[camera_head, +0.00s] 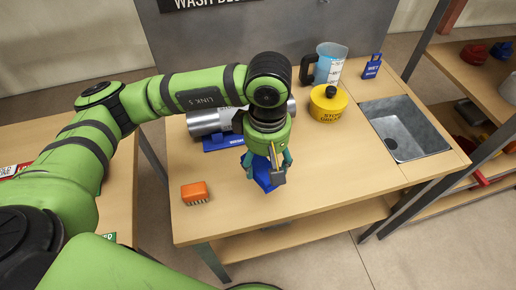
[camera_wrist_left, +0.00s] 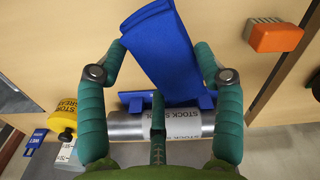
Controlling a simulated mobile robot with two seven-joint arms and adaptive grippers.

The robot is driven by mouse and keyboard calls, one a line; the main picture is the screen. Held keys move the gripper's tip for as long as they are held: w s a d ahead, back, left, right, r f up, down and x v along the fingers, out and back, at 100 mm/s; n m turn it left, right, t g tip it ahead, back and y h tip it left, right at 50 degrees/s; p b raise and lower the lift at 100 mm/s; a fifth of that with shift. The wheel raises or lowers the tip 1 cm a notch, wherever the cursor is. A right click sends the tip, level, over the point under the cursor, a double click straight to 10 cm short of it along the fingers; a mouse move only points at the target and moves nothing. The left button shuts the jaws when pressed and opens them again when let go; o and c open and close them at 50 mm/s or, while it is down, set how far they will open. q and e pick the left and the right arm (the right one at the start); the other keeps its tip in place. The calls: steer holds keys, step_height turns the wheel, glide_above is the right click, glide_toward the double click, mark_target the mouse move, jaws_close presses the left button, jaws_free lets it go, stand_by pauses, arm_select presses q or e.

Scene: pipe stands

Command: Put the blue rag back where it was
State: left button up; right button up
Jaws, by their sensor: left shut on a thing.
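My left gripper (camera_head: 268,170) points down over the bench and is shut on the blue rag (camera_head: 262,182). In the left wrist view the rag (camera_wrist_left: 160,45) is a folded blue strip between the fingertips of my left gripper (camera_wrist_left: 160,48). I cannot tell whether its lower end touches the bench top. A metal pipe (camera_head: 205,120) lies on a blue stand (camera_head: 222,142) just behind and left of the gripper; the pipe also shows in the left wrist view (camera_wrist_left: 130,127) with a "STOCK" label. My right gripper is not in view.
An orange brush (camera_head: 195,192) lies at the bench's front left. A yellow grease tub (camera_head: 328,104), a measuring jug (camera_head: 328,62) and a blue tag (camera_head: 372,66) stand at the back. A grey metal basin (camera_head: 405,128) is at the right. The bench front right is clear.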

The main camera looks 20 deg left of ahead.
arm_select(q)
steer(key=shift+w+d+f+b, duration=0.1)
steer(key=shift+w+f+b, duration=0.1)
steer(key=shift+f, duration=0.3)
steer(key=shift+w+f+b, duration=0.1)
steer(key=shift+f+b, duration=0.1)
steer(key=shift+f, duration=0.3)
step_height(320, 180, down, 4)
steer(key=shift+s+r+b, duration=0.1)
steer(key=shift+s+b, duration=0.05)
steer(key=shift+b, duration=0.7)
step_height(320, 180, down, 3)
steer(key=b, duration=0.3)
steer(key=shift+r, duration=0.15)
steer(key=shift+f+b, duration=0.5)
steer(key=shift+b, duration=0.35)
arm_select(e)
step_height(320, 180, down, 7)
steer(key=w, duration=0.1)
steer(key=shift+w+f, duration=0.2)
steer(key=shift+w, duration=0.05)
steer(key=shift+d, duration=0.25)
arm_select(q)
steer(key=shift+f+b, duration=0.25)
steer(key=shift+b, duration=0.1)
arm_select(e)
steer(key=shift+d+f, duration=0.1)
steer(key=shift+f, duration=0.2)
arm_select(q)
steer(key=o, duration=1.1)
